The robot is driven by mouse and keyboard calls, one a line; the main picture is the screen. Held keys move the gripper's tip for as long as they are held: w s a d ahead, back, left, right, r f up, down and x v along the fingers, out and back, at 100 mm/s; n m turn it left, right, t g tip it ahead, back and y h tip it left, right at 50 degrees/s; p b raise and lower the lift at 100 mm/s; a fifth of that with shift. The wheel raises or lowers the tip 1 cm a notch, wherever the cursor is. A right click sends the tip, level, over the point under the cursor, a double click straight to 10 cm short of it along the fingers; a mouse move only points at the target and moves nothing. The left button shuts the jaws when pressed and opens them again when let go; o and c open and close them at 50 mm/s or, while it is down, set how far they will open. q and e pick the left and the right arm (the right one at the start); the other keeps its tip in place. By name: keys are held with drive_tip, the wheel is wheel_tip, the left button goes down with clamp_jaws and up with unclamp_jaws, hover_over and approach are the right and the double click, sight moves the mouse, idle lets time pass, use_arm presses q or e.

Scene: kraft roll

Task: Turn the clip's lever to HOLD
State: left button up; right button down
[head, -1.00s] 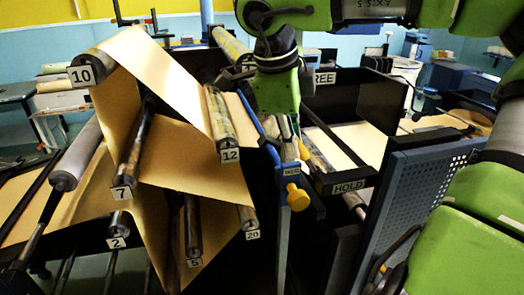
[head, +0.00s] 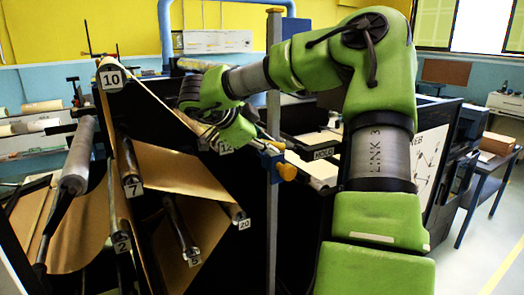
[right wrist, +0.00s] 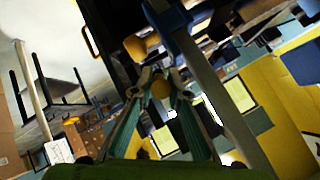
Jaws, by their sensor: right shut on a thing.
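The clip is a blue clamp (head: 268,152) on a grey upright post, with a yellow knob (head: 287,171) on its right side. The HOLD label (head: 323,153) is to the right of the post. The FREE label is not visible now. My right gripper (head: 210,138) is left of the post, near roll end 12. In the right wrist view its teal fingers (right wrist: 160,80) are shut on a round yellow knob (right wrist: 160,89), apparently the lever's end. The lever's angle is mostly hidden by my gripper and arm. A blue clamp part (right wrist: 172,18) shows beside the fingers. My left gripper is out of view.
Kraft paper (head: 185,170) runs over numbered rollers at the left, close to my right gripper. The grey post (head: 273,90) stands close to my forearm. Open floor (head: 480,250) lies at the right, beside a blue table (head: 485,180).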

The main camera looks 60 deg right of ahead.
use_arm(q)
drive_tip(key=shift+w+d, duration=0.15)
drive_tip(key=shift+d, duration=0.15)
use_arm(e)
drive_tip(key=shift+a+f, duration=0.1)
drive_tip(key=shift+f, duration=0.2)
drive_tip(key=c, duration=2)
unclamp_jaws()
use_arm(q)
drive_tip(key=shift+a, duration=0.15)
use_arm(e)
drive_tip(key=shift+o, duration=0.2)
drive_tip(key=shift+w, duration=0.1)
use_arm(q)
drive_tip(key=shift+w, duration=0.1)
use_arm(e)
drive_tip(key=shift+r, duration=0.1)
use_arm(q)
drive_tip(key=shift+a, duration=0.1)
use_arm(e)
drive_tip(key=v, duration=1.1)
drive_tip(key=shift+w+a+r, duration=0.2)
drive_tip(key=shift+a, duration=0.1)
